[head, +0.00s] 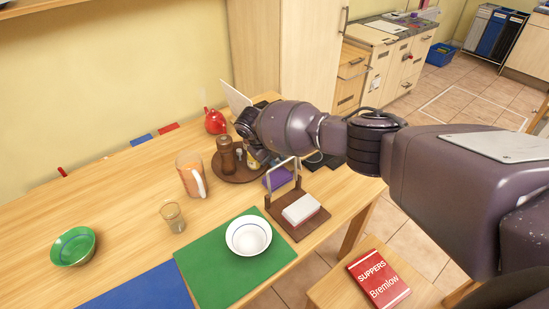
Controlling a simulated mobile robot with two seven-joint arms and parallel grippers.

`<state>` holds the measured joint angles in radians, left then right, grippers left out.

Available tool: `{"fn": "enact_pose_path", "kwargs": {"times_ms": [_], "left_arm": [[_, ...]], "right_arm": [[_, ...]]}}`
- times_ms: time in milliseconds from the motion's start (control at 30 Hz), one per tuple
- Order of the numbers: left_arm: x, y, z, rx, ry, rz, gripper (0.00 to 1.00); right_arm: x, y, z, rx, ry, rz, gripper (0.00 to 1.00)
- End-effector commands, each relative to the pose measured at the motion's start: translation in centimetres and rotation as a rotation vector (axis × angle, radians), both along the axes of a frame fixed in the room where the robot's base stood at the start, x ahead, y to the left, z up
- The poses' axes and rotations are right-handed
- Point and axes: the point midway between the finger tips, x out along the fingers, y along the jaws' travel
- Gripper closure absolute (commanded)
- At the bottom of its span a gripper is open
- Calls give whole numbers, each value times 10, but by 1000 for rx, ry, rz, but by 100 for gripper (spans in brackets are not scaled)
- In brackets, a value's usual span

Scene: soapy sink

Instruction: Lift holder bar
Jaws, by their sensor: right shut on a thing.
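The napkin holder has a dark wooden base (291,228) with a stack of white napkins (301,208) on it. Its pale holder bar (297,172) stands up as a frame at the far side of the base. My right gripper (262,158) reaches in from the right and points down behind the bar. It is shut at the bar's upper left part; its own wrist and the small things around it partly hide the fingertips and the exact contact. My left gripper is not in view.
A round brown tray (229,175) with a pepper mill (227,155) and small bottles stands close to the gripper. A purple block (277,179) lies behind the holder. A white bowl (248,236) sits on the green mat (215,278); a jug (191,174) and glass (172,217) stand left.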

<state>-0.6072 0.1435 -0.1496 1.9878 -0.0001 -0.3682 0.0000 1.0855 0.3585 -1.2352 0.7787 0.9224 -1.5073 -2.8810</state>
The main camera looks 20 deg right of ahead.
Motion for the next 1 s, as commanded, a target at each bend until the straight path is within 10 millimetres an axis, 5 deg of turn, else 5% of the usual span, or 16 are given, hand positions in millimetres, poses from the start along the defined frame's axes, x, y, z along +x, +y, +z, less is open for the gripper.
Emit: {"fn": "enact_pose_path", "kwargs": {"times_ms": [233,267,400,767,1000], "left_arm": [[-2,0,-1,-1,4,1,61],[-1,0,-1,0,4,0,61],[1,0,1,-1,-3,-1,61],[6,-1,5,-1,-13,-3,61],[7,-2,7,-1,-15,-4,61]], "right_arm": [[-1,0,0,-1,3,0,100],[-1,0,0,-1,3,0,76],[-1,0,0,-1,2,-1,56],[0,2,5,0,1,0,56],[1,17,38,0,-1,0,56]]}}
